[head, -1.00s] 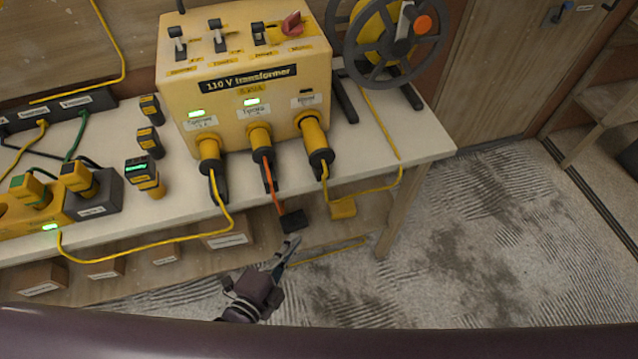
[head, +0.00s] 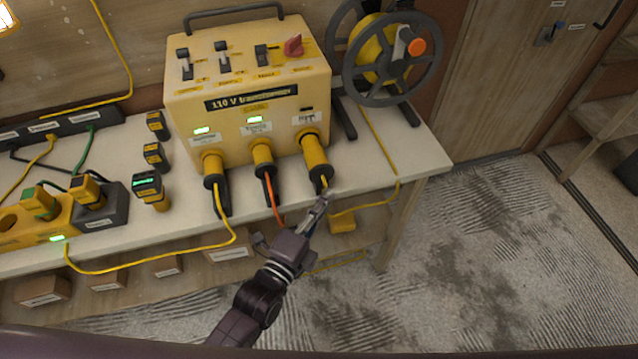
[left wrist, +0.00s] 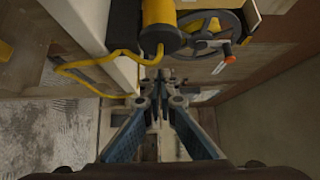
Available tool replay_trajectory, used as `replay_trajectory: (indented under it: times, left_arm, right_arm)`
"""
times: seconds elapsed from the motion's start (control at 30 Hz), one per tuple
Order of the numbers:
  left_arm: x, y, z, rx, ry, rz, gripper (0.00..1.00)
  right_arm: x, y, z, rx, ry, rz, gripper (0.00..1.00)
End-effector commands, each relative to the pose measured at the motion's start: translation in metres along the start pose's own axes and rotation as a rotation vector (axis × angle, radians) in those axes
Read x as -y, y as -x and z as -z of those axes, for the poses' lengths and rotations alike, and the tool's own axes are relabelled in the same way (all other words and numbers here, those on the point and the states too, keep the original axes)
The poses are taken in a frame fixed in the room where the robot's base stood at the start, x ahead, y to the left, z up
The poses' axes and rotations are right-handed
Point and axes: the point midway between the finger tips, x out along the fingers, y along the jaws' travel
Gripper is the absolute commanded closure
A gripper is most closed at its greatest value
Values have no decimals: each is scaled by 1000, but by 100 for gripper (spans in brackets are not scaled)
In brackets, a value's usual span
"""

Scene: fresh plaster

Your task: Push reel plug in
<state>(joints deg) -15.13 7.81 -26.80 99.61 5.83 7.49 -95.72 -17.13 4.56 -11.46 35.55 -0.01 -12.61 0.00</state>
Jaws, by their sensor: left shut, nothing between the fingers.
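The reel plug (head: 314,152) is the rightmost of three yellow plugs in the front of the yellow 110 V transformer (head: 240,124). Its dark collar faces me, and a yellow cable hangs from it. The small window above it is dark, while the other two plugs have lit green lamps. My left gripper (head: 324,198) is shut and empty, just below the collar beside the cable; I cannot tell if it touches. In the left wrist view, the reel plug (left wrist: 160,27) is above and beyond the fingertips (left wrist: 161,76). My right gripper is out of view.
The cable reel (head: 385,55) stands right of the transformer on the bench (head: 425,160). The middle plug (head: 263,156) with an orange cable is close on the left. Yellow cable loops over the bench's front edge. Open floor lies to the right.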

Motion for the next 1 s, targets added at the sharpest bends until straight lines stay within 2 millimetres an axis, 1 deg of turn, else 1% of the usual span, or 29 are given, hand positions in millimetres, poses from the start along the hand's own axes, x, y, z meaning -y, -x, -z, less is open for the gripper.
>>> replay_trajectory:
  times: [0.03, 0.1, 0.23, 0.73, 1.0]
  left_arm:
    - [2, -5, -9, 1, -6, 0, 100]
    - [2, -12, -16, 1, -6, -1, 100]
    - [1, -20, -24, 1, -3, -1, 100]
    - [-1, -25, -30, 1, -3, -1, 100]
    - [-2, -54, -59, 1, -6, 1, 100]
  right_arm:
    - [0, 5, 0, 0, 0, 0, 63]
    - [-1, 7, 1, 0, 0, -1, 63]
    - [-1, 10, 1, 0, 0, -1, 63]
    - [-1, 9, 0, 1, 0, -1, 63]
    - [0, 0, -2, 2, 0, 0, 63]
